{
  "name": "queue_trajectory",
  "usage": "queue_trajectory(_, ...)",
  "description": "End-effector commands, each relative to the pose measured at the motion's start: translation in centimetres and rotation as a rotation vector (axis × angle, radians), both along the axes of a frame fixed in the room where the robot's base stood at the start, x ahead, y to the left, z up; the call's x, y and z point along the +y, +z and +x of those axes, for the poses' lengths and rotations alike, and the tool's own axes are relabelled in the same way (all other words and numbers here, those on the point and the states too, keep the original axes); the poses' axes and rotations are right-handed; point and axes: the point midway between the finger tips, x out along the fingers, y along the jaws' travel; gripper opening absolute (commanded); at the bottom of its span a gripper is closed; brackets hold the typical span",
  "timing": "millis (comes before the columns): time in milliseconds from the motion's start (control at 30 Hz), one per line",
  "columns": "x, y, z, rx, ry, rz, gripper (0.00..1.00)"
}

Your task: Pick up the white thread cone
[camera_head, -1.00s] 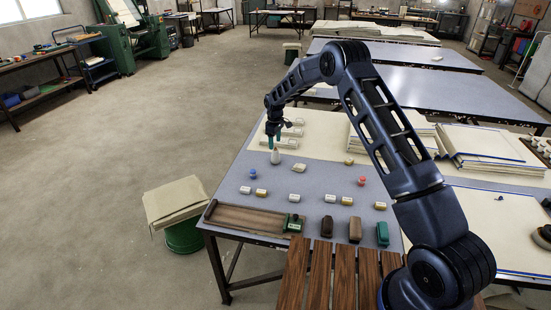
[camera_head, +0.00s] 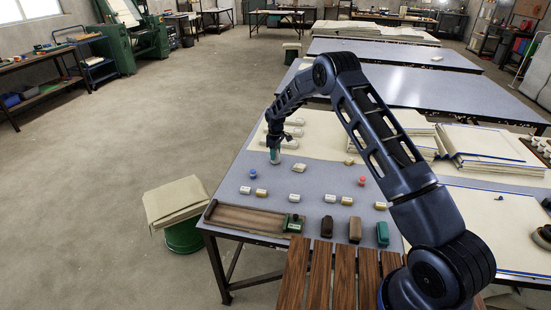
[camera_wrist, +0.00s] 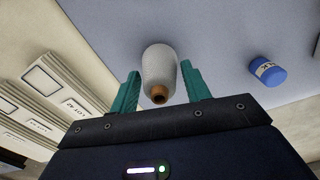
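The white thread cone (camera_wrist: 159,70) stands on the grey-blue table between the two green fingers of my gripper (camera_wrist: 158,88) in the wrist view. Its brown tip points toward the camera. The fingers are open, with a small gap visible on each side of the cone.
A blue-capped spool (camera_wrist: 268,71) lies to the right in the wrist view, and pale labelled boxes (camera_wrist: 58,84) lie to the left.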

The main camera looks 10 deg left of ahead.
Motion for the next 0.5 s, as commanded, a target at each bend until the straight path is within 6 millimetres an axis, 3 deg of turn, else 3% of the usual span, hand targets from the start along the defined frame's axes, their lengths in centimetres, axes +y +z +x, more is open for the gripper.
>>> queue_trajectory(33,-0.01,0.01,0.00,0.000,0.000,0.000,0.37)
queue_trajectory(167,0.00,0.02,0.00,0.000,0.000,0.000,0.13)
queue_trajectory(500,0.02,0.64,0.06,-0.001,0.000,0.001,0.12)
